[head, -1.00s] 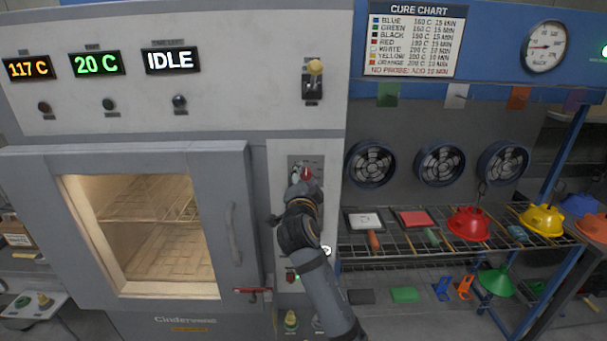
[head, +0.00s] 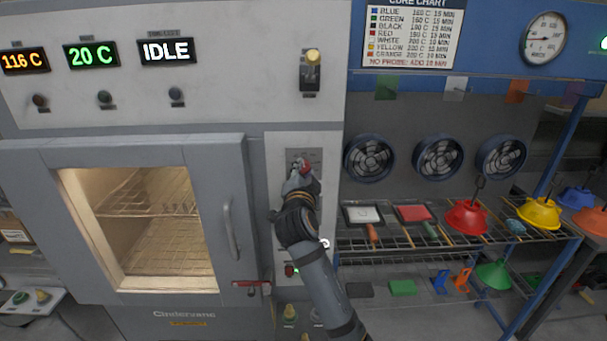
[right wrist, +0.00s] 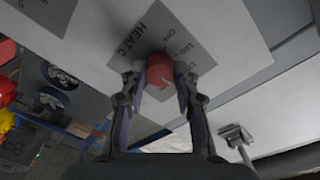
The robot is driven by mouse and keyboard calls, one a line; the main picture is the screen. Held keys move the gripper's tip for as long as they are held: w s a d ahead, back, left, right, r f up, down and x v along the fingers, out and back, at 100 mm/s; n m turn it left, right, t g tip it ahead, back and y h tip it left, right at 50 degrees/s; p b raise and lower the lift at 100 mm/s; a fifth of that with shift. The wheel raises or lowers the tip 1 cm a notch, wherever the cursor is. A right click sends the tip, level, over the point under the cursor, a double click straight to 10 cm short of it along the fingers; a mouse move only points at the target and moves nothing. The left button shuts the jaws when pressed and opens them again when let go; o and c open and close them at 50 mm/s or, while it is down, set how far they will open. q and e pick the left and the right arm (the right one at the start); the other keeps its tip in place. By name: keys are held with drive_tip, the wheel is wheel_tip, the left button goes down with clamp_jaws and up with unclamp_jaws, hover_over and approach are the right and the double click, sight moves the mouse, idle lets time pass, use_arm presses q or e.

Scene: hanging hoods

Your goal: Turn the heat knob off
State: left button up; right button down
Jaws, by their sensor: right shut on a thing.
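The red heat knob (head: 305,167) sits on a grey dial plate (head: 291,156) on the oven's narrow control panel. My right gripper (head: 300,178) reaches up to it from below and covers part of it. In the right wrist view the knob (right wrist: 160,71) is between the two fingertips of my right gripper (right wrist: 160,82), which are shut on it. The plate there (right wrist: 152,38) reads "HEAT C", with "OFF" and numbers beside the knob. A small pale mark shows on the knob; which label it points at I cannot tell. My left gripper is not in view.
The oven door (head: 130,225) is shut, with a handle (head: 231,230) left of my arm. Displays above read 116 C (head: 24,60), 20 C (head: 91,56) and IDLE (head: 167,51). A toggle switch (head: 311,70) is above the knob. A wire rack (head: 385,240) with coloured hoods stands right.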

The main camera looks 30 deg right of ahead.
drive_tip(key=n+b, duration=0.1)
drive_tip(key=n, duration=0.1)
drive_tip(key=shift+f+n, duration=0.15)
drive_tip(key=shift+n, duration=0.15)
drive_tip(key=n, duration=0.3)
drive_tip(key=shift+b, duration=0.3)
drive_tip(key=n, duration=0.2)
drive_tip(key=shift+n+t, duration=0.4)
drive_tip(key=n, duration=0.3)
drive_tip(key=shift+d, duration=0.1)
drive_tip(key=n+p, duration=0.1)
drive_tip(key=n, duration=0.2)
drive_tip(key=shift+t+y, duration=0.3)
drive_tip(key=n+p, duration=0.1)
drive_tip(key=n, duration=0.1)
drive_tip(key=shift+n+p, duration=0.35)
drive_tip(key=shift+n, duration=0.05)
drive_tip(key=n+y+p, duration=0.1)
drive_tip(key=n+p, duration=0.1)
drive_tip(key=n, duration=0.2)
drive_tip(key=shift+s+d, duration=0.1)
drive_tip(key=shift+n+t+p, duration=0.3)
drive_tip(key=shift+n+p, duration=0.55)
drive_tip(key=shift+n, duration=0.65)
